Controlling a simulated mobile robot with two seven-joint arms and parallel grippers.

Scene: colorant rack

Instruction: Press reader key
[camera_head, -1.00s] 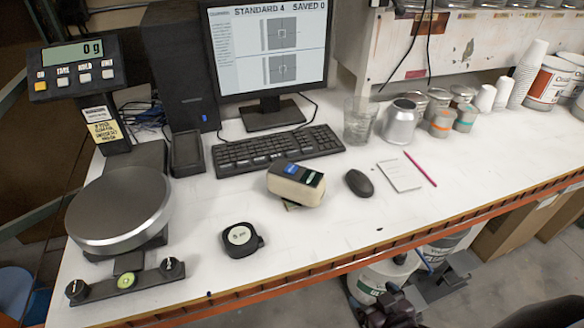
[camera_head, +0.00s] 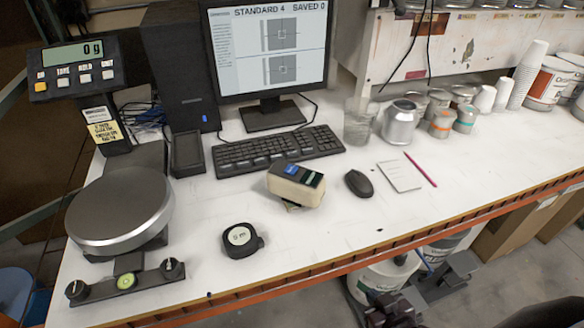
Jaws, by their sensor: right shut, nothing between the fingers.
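The reader (camera_head: 296,185) is a beige and dark box-shaped device lying on the white bench in front of the keyboard. It has a blue display and a green strip on its top; its separate keys are too small to make out. My right gripper (camera_head: 446,280) is low in the picture, beyond the bench's front edge, shut and empty. It is well apart from the reader, to its lower right. My left gripper is out of view.
A tape measure (camera_head: 242,239), a black mouse (camera_head: 359,183) and a notepad (camera_head: 400,175) lie near the reader. A scale (camera_head: 120,210) stands at left, a keyboard (camera_head: 277,151) behind. The bench's orange front edge (camera_head: 370,251) lies between gripper and reader.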

